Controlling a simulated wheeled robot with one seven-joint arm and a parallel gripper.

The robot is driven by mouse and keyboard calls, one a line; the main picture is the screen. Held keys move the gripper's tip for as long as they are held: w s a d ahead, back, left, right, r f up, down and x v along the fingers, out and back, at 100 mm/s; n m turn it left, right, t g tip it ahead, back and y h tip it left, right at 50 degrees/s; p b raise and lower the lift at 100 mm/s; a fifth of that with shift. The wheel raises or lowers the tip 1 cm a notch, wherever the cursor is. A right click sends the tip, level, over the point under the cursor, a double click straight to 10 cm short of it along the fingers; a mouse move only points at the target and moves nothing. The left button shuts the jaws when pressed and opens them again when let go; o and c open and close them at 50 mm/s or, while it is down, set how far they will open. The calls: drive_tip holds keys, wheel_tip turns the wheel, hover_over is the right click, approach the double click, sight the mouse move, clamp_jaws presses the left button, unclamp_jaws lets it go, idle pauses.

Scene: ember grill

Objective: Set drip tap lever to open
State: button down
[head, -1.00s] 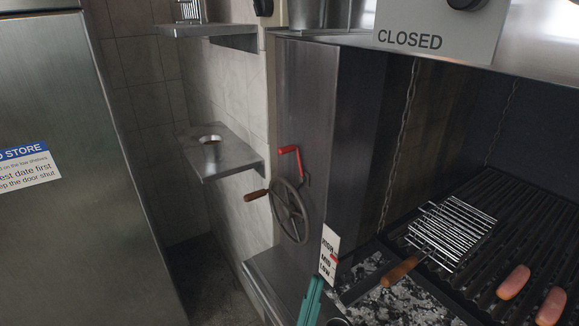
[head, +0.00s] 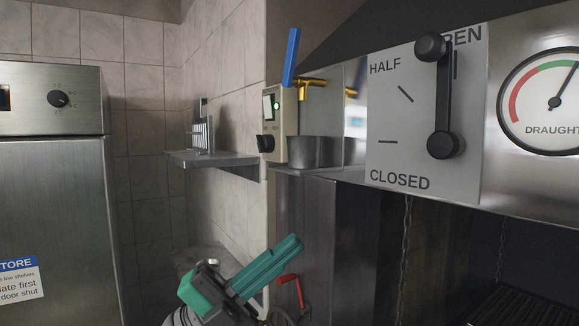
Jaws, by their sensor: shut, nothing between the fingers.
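The drip tap lever (head: 291,57) is a flat blue handle standing nearly upright, leaning slightly right. It sits on a brass tap (head: 312,83) fixed to the steel panel. A round metal pot (head: 316,152) stands on the ledge below the tap. My gripper (head: 296,243) has teal fingers and is in the lower middle of the head view, pointing up and right. Its fingers are together and empty. In the picture it is well below the tap and pot, and apart from them.
A control box (head: 279,125) with a green light is left of the pot. A wall shelf (head: 215,158) holds a metal rack. A black damper lever (head: 437,95) points up on its plate, right of the tap. A red crank handle (head: 288,279) is beside my gripper.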

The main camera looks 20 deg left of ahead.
wheel_tip(320, 180, up, 17)
drive_tip(key=s+a+t+y, duration=0.2)
drive_tip(key=s+y, duration=0.1)
drive_tip(key=y, duration=0.4)
drive_tip(key=n+t+y, duration=0.2)
drive_tip(key=n+y, duration=0.1)
drive_tip(key=y, duration=0.4)
approach(293, 44)
drive_tip(key=s+d+f, duration=0.2)
drive_tip(key=s+d, duration=0.2)
drive_tip(key=s, duration=0.1)
drive_tip(key=w, duration=0.3)
drive_tip(key=w+d+r, duration=0.1)
drive_tip(key=w, duration=0.6)
drive_tip(key=shift+w+d+r, duration=0.1)
drive_tip(key=shift+d+r, duration=0.1)
drive_tip(key=shift+r, duration=0.1)
drive_tip(key=shift+w+a+r, duration=0.15)
drive_tip(key=shift+w+a, duration=0.2)
drive_tip(key=shift+a, duration=0.05)
drive_tip(key=shift+a, duration=0.1)
drive_tip(key=shift+w+a+r+n+y, duration=0.15)
drive_tip(key=shift+w+a+r+n, duration=0.15)
drive_tip(key=shift+n, duration=0.3)
drive_tip(key=shift+w+a+r+n+y, duration=0.2)
drive_tip(key=shift+a+n, duration=0.15)
drive_tip(key=shift+n, duration=0.25)
